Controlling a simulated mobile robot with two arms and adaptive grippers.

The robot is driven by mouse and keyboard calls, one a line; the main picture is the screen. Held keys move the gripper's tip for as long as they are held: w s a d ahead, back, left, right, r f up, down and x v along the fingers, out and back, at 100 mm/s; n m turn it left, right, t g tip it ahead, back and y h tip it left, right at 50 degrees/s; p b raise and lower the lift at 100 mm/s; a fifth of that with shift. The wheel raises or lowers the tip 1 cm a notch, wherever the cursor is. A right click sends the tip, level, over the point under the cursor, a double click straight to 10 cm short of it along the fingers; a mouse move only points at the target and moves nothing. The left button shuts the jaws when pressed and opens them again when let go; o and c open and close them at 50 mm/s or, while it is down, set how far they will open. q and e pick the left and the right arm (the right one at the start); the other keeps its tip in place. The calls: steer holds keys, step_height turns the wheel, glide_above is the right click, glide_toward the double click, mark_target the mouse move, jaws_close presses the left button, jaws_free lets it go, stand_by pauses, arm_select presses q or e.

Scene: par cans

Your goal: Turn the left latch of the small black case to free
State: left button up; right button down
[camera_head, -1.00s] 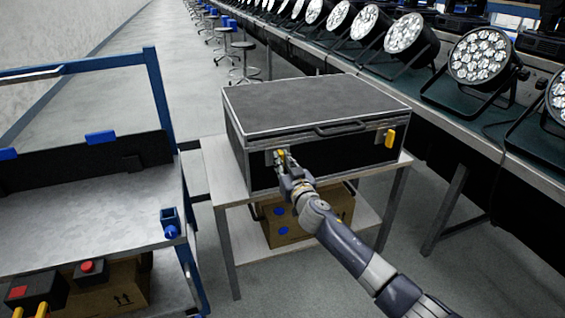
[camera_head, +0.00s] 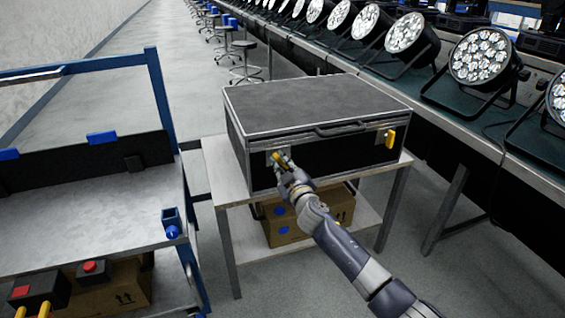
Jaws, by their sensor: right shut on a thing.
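The small black case (camera_head: 310,103) with metal edges sits closed on a small table (camera_head: 228,178). Its left latch (camera_head: 277,157) is yellow on a metal plate at the left of the front face. My right gripper (camera_head: 284,162) is at this latch and shut on it, and its fingers partly cover it. The latch looks tilted. The right latch (camera_head: 390,138), also yellow, stands upright at the right of the front face. A handle (camera_head: 341,128) lies between them. My left gripper is not in view.
A cardboard box (camera_head: 290,228) is on the table's lower shelf. A blue-framed cart (camera_head: 90,215) stands at the left. A long bench with several par cans (camera_head: 480,58) runs along the right. Open floor (camera_head: 400,235) lies between the table and the bench.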

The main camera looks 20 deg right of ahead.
steer(key=n, duration=0.3)
steer(key=shift+a+n, duration=0.1)
steer(key=shift+n, duration=0.3)
steer(key=n, duration=0.3)
steer(key=shift+f+n+p, duration=0.15)
steer(key=shift+n+p, duration=0.15)
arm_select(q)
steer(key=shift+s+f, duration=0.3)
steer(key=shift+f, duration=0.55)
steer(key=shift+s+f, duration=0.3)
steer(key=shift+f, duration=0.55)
arm_select(e)
steer(key=shift+f+n, duration=0.1)
steer(key=shift+n, duration=1.3)
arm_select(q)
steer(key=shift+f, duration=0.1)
arm_select(e)
steer(key=c, duration=1.6)
jaws_free()
steer(key=shift+a, duration=0.1)
